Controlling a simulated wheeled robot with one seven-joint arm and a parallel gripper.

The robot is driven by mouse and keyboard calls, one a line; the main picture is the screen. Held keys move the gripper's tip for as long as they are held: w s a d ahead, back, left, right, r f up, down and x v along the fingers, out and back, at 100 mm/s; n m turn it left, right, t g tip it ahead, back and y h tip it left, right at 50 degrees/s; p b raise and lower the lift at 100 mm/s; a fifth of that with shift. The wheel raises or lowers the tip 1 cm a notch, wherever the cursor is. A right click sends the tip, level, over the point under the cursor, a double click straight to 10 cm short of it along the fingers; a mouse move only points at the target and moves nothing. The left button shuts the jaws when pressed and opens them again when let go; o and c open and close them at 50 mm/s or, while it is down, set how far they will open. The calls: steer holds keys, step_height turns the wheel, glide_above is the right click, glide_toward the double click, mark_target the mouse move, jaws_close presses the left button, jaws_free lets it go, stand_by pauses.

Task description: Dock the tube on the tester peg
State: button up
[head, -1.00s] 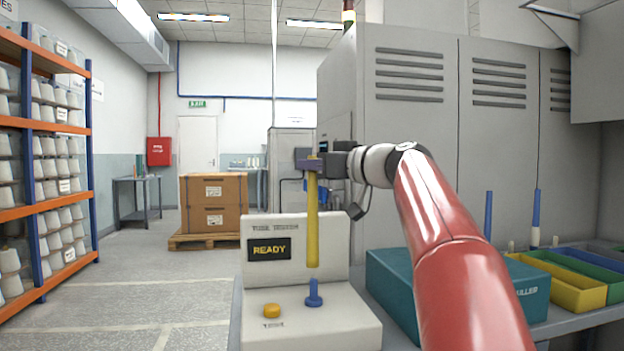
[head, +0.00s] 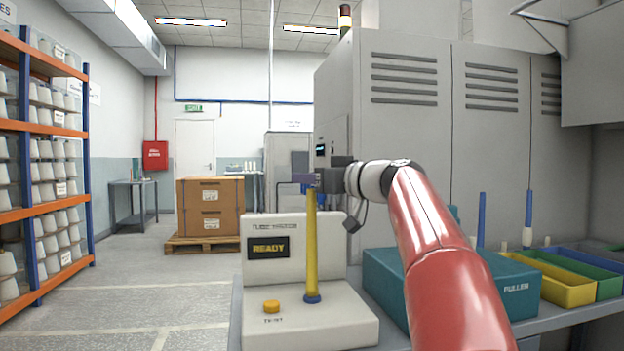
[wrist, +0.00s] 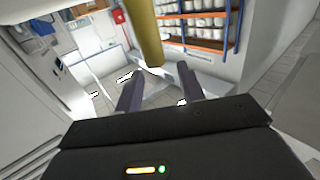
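The yellow tube (head: 311,245) stands upright on the tester, its lower end down over the peg. Only the peg's blue base (head: 312,298) shows below it. The white tube tester (head: 345,325) has a screen reading READY. My gripper (head: 303,180) is at the tube's top end, seemingly just above it. In the wrist view my two fingers (wrist: 160,75) are spread apart with nothing clamped between them. The tube (wrist: 145,30) shows there beyond the fingertips, its end close to them and apparently free.
A yellow button (head: 271,306) is on the tester's base. A teal box (head: 385,285) stands right of it, then yellow (head: 555,285) and green bins. Blue tubes stand upright behind them. The air left of the tester is clear.

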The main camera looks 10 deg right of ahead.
steer(key=shift+r+p, duration=0.3)
steer(key=b+v, duration=0.3)
steer(key=v, duration=0.9)
steer(key=shift+f, duration=0.1)
steer(key=s+a+f+m+g+h, duration=0.35)
steer(key=s+f, duration=0.35)
steer(key=f, duration=0.5)
steer(key=s+a+f+m+g+h, duration=0.2)
steer(key=s+a+f, duration=0.35)
steer(key=f, duration=0.55)
steer(key=s+d+f+m+g+h, duration=0.1)
steer(key=s+f+h, duration=0.1)
steer(key=s+f, duration=0.5)
steer(key=s+d+f+g+h, duration=0.1)
steer(key=s+f+g+h, duration=0.1)
steer(key=s+f, duration=0.6)
step_height(320, 180, down, 6)
steer(key=shift+s+r+m+h, duration=0.1)
steer(key=shift+s+m+h, duration=0.25)
steer(key=shift+h, duration=0.2)
